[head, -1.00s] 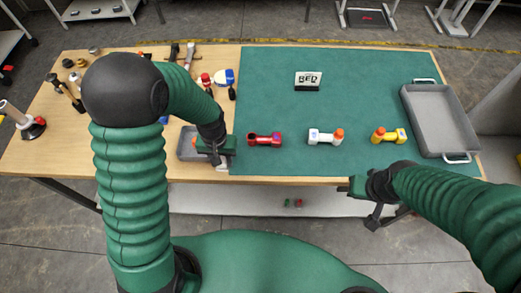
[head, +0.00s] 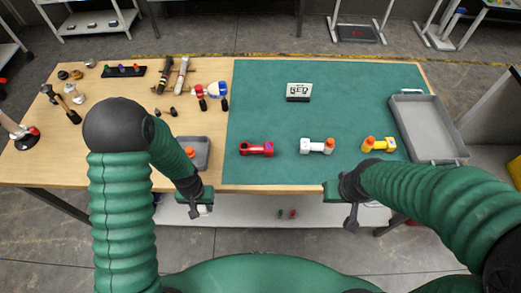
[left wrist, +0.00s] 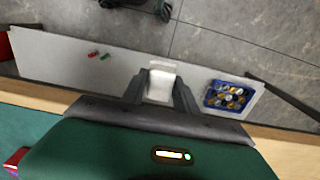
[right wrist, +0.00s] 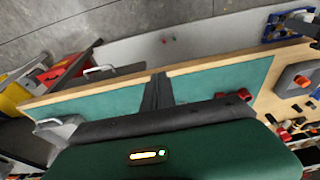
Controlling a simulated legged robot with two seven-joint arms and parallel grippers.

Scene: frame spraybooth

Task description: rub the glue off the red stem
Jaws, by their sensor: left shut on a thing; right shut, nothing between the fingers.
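The red stem (head: 257,149) lies on the green mat, left of the white and yellow ones, with a dark ring at its left end. It also shows in the right wrist view (right wrist: 228,95). I cannot make out any glue on it. My left gripper (head: 196,208) is shut on a white pad (left wrist: 160,82), just off the table's front edge, left of and nearer than the red stem. My right gripper (head: 352,220) is shut and empty at the front edge, to the right of the red stem. It shows closed in the right wrist view (right wrist: 158,90).
A white stem (head: 313,146) and a yellow one (head: 380,144) lie on the green mat (head: 260,110). A lettered card (head: 298,91) stands behind them. A large grey tray (head: 430,130) is at right, a small one (head: 205,150) beside my left arm. Tools crowd the left.

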